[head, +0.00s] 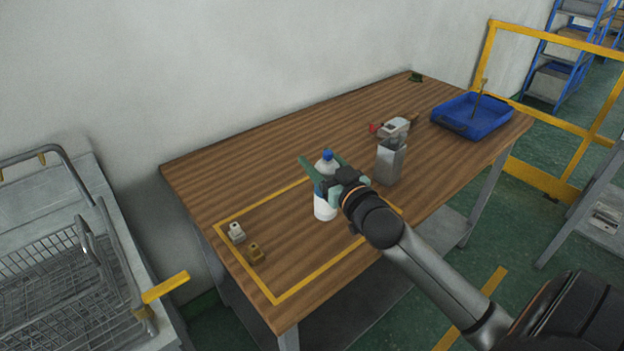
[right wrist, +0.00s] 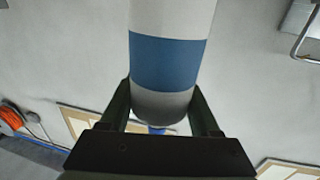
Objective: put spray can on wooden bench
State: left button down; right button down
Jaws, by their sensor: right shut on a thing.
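The spray can (head: 325,207) is white with a blue band and a blue cap. It is upright over the yellow-outlined area of the wooden bench (head: 250,172). I cannot tell whether its base touches the wood. My right gripper (head: 327,180) is shut on the can's upper part, with its green fingers on either side. In the right wrist view the can (right wrist: 170,62) sits between the two fingers (right wrist: 162,112), its blue band and part of the cap showing. My left gripper is not in view.
A blue tray (head: 473,117) is at the bench's far right. A wire rack (head: 60,265) stands at left.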

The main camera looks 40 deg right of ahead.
aim_at(323, 211)
jog(key=shift+w+a+f+b, duration=0.15)
jog(key=shift+w+f, duration=0.15)
jog(key=shift+f, duration=0.55)
jog(key=shift+w+a+f+b, duration=0.15)
jog(key=shift+w+f, duration=0.1)
jog(key=shift+f, duration=0.65)
jog(key=shift+w+a+f+b, duration=0.15)
jog(key=shift+w+f, duration=0.15)
jog(key=shift+f, duration=0.65)
jog(key=shift+c, duration=0.6)
grip_release()
jog(key=shift+f, duration=0.1)
jog(key=s+a+b, duration=0.1)
jog(key=s, duration=1.1)
jog(key=shift+a+r, duration=0.15)
jog(key=shift+r, duration=0.05)
